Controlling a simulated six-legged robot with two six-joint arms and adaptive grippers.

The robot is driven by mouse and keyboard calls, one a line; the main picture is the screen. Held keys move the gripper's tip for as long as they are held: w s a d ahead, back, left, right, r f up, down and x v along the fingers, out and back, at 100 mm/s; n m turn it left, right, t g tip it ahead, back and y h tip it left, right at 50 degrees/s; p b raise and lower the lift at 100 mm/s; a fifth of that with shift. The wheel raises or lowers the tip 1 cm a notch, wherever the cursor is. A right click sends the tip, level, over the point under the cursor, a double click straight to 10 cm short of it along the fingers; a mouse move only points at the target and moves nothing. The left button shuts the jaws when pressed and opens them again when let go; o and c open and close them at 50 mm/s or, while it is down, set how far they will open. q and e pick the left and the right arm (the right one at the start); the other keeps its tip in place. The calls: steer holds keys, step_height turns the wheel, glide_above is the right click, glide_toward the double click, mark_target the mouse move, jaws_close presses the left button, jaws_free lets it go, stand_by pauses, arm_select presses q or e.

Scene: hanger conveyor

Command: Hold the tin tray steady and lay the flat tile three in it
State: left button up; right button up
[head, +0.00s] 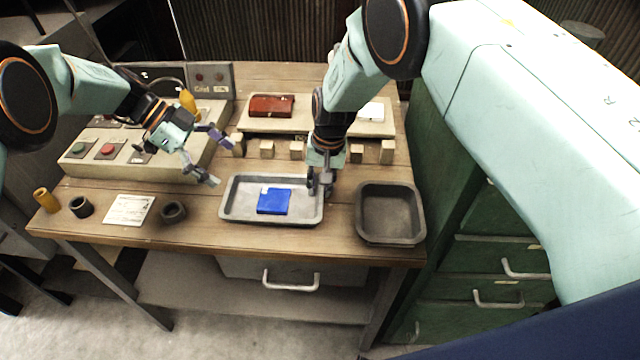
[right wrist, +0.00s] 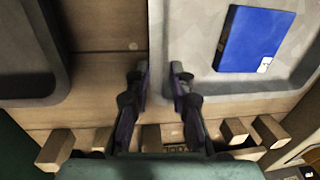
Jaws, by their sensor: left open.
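The grey tin tray (head: 232,211) lies on the wooden table and also shows in the right wrist view (right wrist: 195,35). A flat blue tile (head: 273,201) with a small white label lies inside it, flat on the floor of the tray; it also shows in the right wrist view (right wrist: 252,40). The label is too small to read. My right gripper (head: 321,186) is at the tray's right wall, its fingers (right wrist: 160,75) close on either side of the rim. My left gripper (head: 222,160) is open and empty, above the table just left of the tray.
A dark grey bin (head: 390,238) stands right of the tray. Behind are several wooden blocks (head: 267,149) and a board with a red tile (head: 271,106) and a white tile (head: 371,112). A button panel (head: 140,160) is at the left.

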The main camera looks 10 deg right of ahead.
steer(key=shift+o, duration=0.5)
steer(key=shift+r, duration=0.2)
step_height(320, 180, up, 12)
steer(key=d, duration=0.1)
steer(key=shift+s+d+f, duration=0.15)
steer(key=shift+f, duration=0.1)
